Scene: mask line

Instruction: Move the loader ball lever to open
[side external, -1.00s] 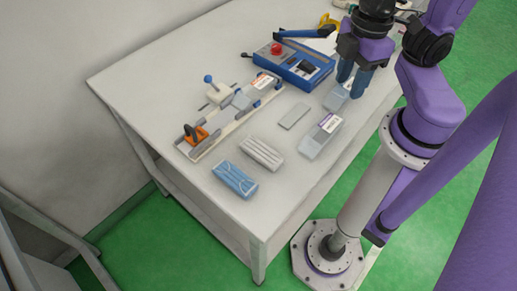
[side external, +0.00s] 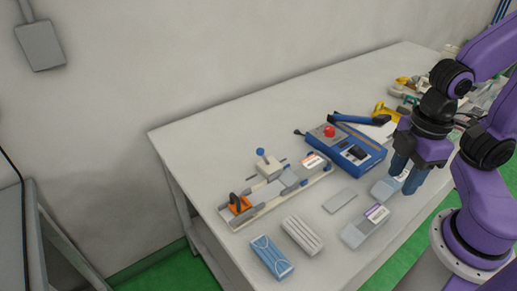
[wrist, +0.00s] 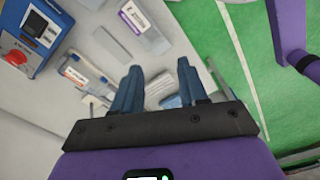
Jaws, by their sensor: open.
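A long pale loader fixture (side external: 247,214) lies on the white table. A small lever with a blue ball top (side external: 260,152) stands at its back edge, on a cream block (side external: 268,166). The blue ball is not seen in the wrist view. My gripper (side external: 405,183) hangs well to the right of the lever, above the front right part of the table near a clear-grey box (side external: 382,191). Its two blue fingers are apart with nothing between them, as the wrist view also shows (wrist: 159,68).
A blue machine with a red button (side external: 329,131) and a raised blue handle stands behind. An orange clamp (side external: 240,204) sits at the fixture's left end. Mask packs (side external: 270,258), a flat grey plate (side external: 340,201) and a labelled box (side external: 362,229) lie in front.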

